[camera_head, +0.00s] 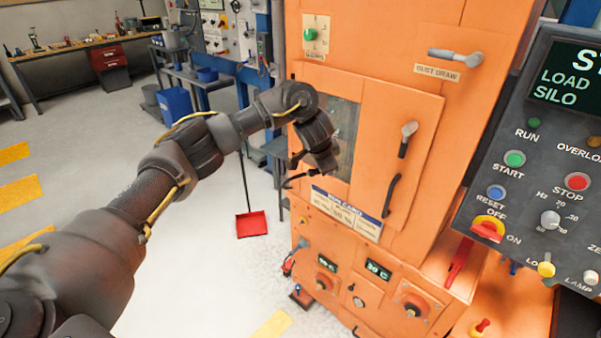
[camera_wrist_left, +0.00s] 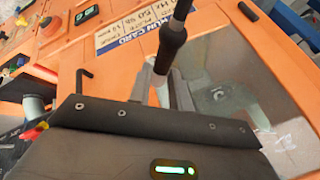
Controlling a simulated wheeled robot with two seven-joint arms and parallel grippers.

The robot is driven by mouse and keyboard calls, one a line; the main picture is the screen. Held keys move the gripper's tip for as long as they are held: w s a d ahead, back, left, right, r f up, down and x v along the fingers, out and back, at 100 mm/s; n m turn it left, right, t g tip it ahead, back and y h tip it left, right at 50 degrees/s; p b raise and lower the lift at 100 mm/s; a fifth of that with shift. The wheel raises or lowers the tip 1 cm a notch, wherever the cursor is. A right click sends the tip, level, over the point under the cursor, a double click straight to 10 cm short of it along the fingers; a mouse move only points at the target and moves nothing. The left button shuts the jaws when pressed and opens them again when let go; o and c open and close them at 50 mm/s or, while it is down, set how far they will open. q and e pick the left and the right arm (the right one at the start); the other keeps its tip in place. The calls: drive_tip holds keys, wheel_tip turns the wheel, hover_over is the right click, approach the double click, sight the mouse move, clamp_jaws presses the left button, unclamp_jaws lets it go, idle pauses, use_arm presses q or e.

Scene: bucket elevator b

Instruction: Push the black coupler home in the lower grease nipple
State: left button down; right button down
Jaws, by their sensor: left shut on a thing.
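My left gripper (camera_head: 302,163) is in front of the orange cabinet's window, above the run card. The part between the fingers is partly hidden by the gripper body. In the head view a thin dark piece (camera_head: 298,181) shows below the gripper. I cannot make out the lower grease nipple in either view. My right gripper is not in view.
The orange cabinet (camera_head: 420,130) has a window (camera_head: 343,165), a black door handle (camera_head: 391,195), a grey latch (camera_head: 407,138) and a run card (camera_head: 346,213). Knobs and small displays sit lower down. A control panel (camera_head: 530,170) stands at right. A red dustpan (camera_head: 251,224) stands on the floor at left.

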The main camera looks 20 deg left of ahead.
use_arm(q)
drive_tip(key=s+d+r+m+h, duration=0.1)
drive_tip(key=s+d+r, duration=0.2)
drive_tip(key=d, duration=0.5)
drive_tip(key=s+d+r+m, duration=0.2)
drive_tip(key=s+d, duration=0.1)
drive_tip(key=d, duration=0.5)
drive_tip(key=s+d+f+m+h+b, duration=0.1)
drive_tip(key=s+d+f+b, duration=0.15)
drive_tip(key=s+d, duration=0.55)
drive_tip(key=s+a+f+n, duration=0.1)
drive_tip(key=s+a+f, duration=0.1)
drive_tip(key=s+a, duration=0.2)
drive_tip(key=s+a+f+n+y, duration=0.1)
drive_tip(key=s+a+f, duration=0.2)
drive_tip(key=a, duration=0.8)
drive_tip(key=s+a+f+n+y, duration=0.1)
drive_tip(key=s+a+f+n, duration=0.1)
drive_tip(key=s+a, duration=0.3)
drive_tip(key=a+f, duration=0.1)
drive_tip(key=a, duration=0.1)
drive_tip(key=shift+s+a, duration=0.4)
